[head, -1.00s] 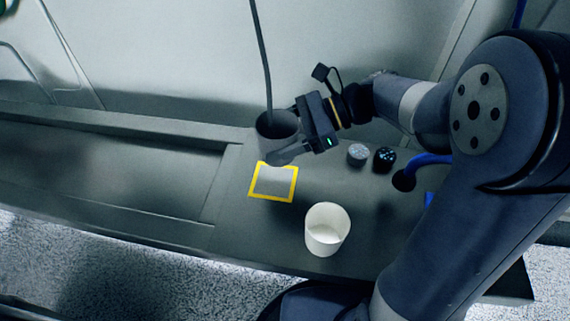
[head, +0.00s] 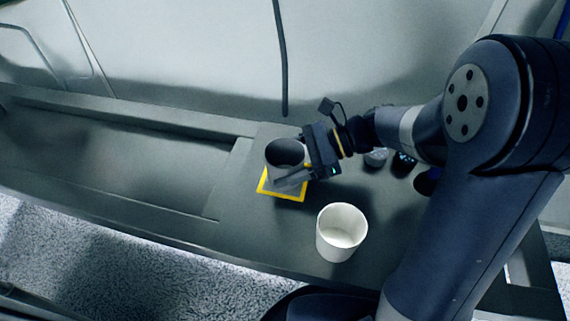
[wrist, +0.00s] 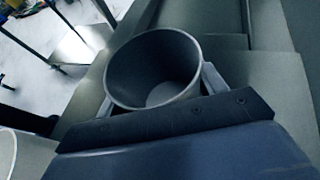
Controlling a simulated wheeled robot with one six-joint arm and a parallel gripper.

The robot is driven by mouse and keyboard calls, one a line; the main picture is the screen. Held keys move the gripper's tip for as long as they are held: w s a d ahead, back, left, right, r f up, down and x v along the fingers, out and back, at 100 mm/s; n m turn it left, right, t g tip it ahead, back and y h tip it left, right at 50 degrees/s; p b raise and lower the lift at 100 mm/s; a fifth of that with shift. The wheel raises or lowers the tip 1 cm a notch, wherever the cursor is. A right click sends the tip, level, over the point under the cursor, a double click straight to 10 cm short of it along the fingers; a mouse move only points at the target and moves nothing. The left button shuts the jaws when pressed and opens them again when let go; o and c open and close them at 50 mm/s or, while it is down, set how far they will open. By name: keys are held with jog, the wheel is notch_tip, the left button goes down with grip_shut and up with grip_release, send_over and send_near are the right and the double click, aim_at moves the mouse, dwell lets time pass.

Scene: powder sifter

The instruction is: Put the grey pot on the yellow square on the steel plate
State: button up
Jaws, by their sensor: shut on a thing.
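The grey pot (head: 285,155) is upright in my gripper (head: 291,168), whose fingers are shut on its sides. In the head view the pot covers the far part of the yellow square (head: 264,190); its near edge and corners show. I cannot tell whether the pot touches the plate or hangs just above it. The steel plate (head: 236,206) lies around the square. In the wrist view the empty pot (wrist: 153,68) sits between the fingers, and the yellow square is hidden there.
A white cup (head: 341,235) stands on the plate in front of the square, to the right. Two small dark knobs, one of them a grey one (head: 376,157), are behind my gripper. The plate left of the square is clear.

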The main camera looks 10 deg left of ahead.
jog(key=o, duration=1)
jog(key=shift+w+d+r, duration=0.1)
jog(key=shift+d+r, duration=0.1)
jog(key=shift+r, duration=0.05)
jog(key=p+v, duration=0.4)
jog(key=v, duration=0.7)
jog(key=shift+w+d+r, duration=0.1)
jog(key=shift+d, duration=0.15)
